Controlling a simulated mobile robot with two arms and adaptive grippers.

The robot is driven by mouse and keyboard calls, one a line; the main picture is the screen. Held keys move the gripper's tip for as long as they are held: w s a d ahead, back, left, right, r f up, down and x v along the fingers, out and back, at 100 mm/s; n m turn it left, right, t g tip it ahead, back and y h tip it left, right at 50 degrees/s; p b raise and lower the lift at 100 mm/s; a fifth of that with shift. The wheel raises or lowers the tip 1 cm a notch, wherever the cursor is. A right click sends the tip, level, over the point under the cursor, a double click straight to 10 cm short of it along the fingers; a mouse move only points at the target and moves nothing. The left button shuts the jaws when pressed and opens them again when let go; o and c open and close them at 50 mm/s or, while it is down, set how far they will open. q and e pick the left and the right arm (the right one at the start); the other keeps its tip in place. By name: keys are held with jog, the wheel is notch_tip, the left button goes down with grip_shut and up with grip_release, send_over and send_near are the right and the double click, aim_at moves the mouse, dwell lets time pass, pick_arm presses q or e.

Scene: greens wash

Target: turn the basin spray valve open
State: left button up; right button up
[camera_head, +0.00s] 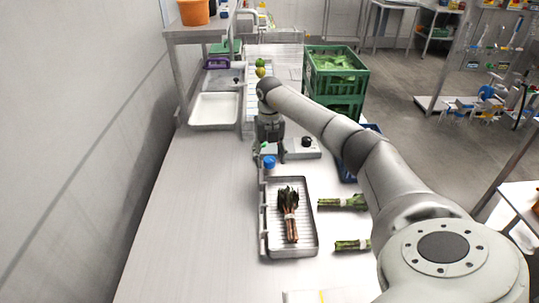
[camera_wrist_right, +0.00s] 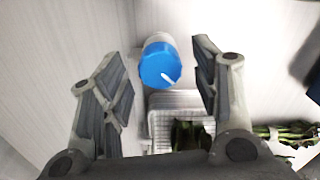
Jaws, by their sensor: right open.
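The spray valve has a round blue knob (camera_head: 269,162) with a white pointer mark, at the far left corner of the ribbed metal basin (camera_head: 264,246). In the right wrist view the blue knob (camera_wrist_right: 160,65) shows clearly, its pointer angled toward the lower right. My right gripper (camera_head: 271,151) points down just above and behind the knob. In the wrist view its open fingers (camera_wrist_right: 164,88) stand to either side of the knob, with gaps on both sides and no contact visible. My left gripper is not in view.
A tied bundle of greens (camera_head: 291,216) lies in the basin. Two more bundles, an upper one (camera_head: 342,203) and a lower one (camera_head: 352,245), lie to its right. Green crates (camera_head: 336,68) stand behind. A white tray (camera_head: 214,109) sits at the back left; the left counter (camera_head: 195,210) is clear.

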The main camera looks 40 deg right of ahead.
jog(key=shift+f, duration=0.15)
jog(key=c, duration=1)
jog(key=shift+c, duration=0.2)
jog(key=shift+n, duration=0.4)
jog(key=n, duration=0.3)
jog(key=shift+n, duration=0.3)
jog(key=n, duration=0.4)
jog(key=shift+n+b, duration=0.3)
jog(key=n, duration=0.4)
jog(key=shift+n, duration=0.3)
jog(key=shift+n+b, duration=0.35)
jog(key=shift+n, duration=1.85)
